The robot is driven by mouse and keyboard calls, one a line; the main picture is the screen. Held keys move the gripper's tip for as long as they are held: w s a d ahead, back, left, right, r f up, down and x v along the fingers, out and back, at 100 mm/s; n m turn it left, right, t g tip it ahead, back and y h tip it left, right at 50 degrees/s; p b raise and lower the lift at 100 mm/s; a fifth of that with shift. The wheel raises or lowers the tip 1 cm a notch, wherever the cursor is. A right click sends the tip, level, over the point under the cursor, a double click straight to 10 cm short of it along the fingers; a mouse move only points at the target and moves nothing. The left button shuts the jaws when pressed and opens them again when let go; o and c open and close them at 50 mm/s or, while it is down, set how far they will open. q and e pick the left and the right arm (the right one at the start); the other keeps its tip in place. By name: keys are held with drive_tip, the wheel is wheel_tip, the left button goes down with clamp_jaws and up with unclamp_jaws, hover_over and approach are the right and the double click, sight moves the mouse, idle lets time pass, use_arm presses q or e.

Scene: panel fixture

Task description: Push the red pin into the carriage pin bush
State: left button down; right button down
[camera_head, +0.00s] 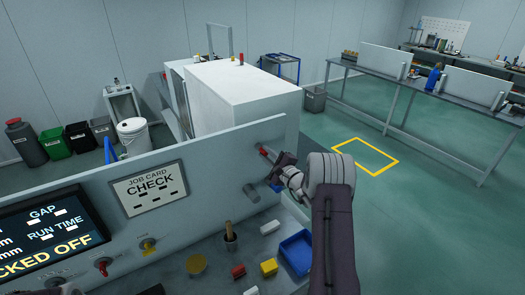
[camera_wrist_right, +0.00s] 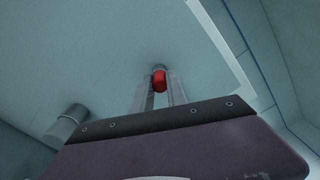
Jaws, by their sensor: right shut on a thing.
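The red pin (camera_head: 263,151) is at the upright grey panel (camera_head: 215,160), near its right end. My right gripper (camera_head: 272,160) reaches the panel from the right and is shut on the pin. In the right wrist view, the red pin (camera_wrist_right: 159,82) sits between the two fingertips (camera_wrist_right: 159,90). A short grey round collar (camera_wrist_right: 158,67), which looks like the bush, shows at the pin's far end against the panel. How deep the pin sits in it cannot be told. I do not see my left gripper.
A grey cylinder (camera_wrist_right: 66,122) sticks out of the panel left of the gripper. Below on the bench are a blue tray (camera_head: 297,252), a yellow block (camera_head: 269,267), a red block (camera_head: 238,271) and a wooden-handled tool (camera_head: 230,236). A job card (camera_head: 149,188) is on the panel. Open floor lies to the right.

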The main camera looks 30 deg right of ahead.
sight(266, 153)
drive_tip(key=shift+s, duration=0.15)
drive_tip(key=shift+s+d, duration=0.1)
drive_tip(key=shift+s, duration=0.25)
drive_tip(key=shift+s+b, duration=0.95)
drive_tip(key=shift+s, duration=0.55)
drive_tip(key=shift+d, duration=0.1)
